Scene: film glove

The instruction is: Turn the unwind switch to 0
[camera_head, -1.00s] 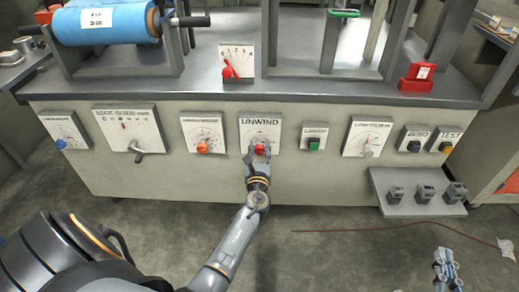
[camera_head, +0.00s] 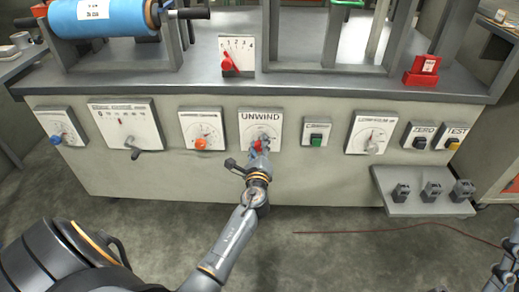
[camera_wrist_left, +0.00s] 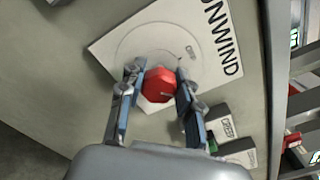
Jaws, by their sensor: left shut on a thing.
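The unwind switch panel (camera_head: 261,119) is a white plate with a round dial, on the front of the grey machine. Its red knob (camera_head: 258,144) is at the panel's lower part, partly hidden by my left gripper (camera_head: 260,149). In the left wrist view the red knob (camera_wrist_left: 158,86) sits between the two fingers of my left gripper (camera_wrist_left: 159,80), which are shut on it. The panel appears strongly tilted in that view, with UNWIND at the right. The dial's numbers are too small to read. My right gripper (camera_head: 503,268) is partly cut off at the lower right.
An orange-knob panel (camera_head: 201,131) is left of the unwind panel and a green button (camera_head: 316,139) is right of it. A grey foot-pedal shelf (camera_head: 425,199) juts out at the lower right. Above stands a dial with a red pointer (camera_head: 228,62).

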